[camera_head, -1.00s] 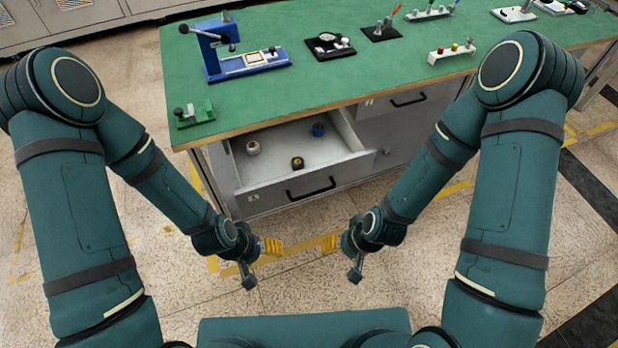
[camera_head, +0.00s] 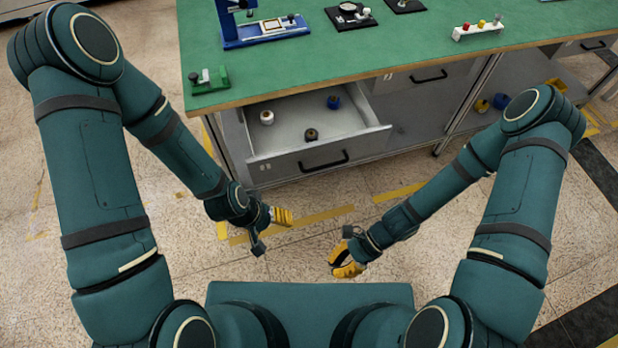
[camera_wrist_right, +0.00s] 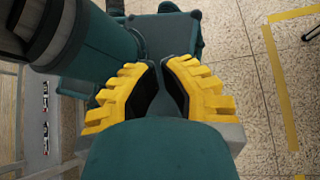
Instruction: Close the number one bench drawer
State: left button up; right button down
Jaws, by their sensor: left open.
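The grey bench drawer (camera_head: 300,172) is pulled out from under the green-topped bench and stands open. Its front has a black bar handle (camera_head: 323,162) and a small label at the left that is too small to read. My left gripper (camera_head: 283,217) is open and empty, in front of and below the drawer front, apart from it. My right gripper (camera_head: 340,262) is further back towards my body, right of the left one and clear of the drawer. In the right wrist view its yellow fingers (camera_wrist_right: 160,85) hold nothing, with a narrow gap between them.
Inside the drawer are a white roll (camera_head: 267,117), a dark roll (camera_head: 311,135) and a blue roll (camera_head: 334,102). The bench top (camera_head: 390,50) holds a blue press (camera_head: 265,30) and a green fixture (camera_head: 208,80). Open floor with yellow tape lies before the drawer.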

jog(key=w+m+t+y, duration=0.3)
jog(key=w+m+t, duration=0.45)
jog(key=m, duration=0.55)
jog(key=w+m+t+y, duration=0.3)
jog(key=w+m+t, duration=0.3)
jog(key=m+t, duration=0.5)
jog(key=w+a+r+m+g+b, duration=0.2)
jog(key=w+a, duration=0.5)
jog(key=w, duration=0.3)
jog(key=shift+a, duration=0.4)
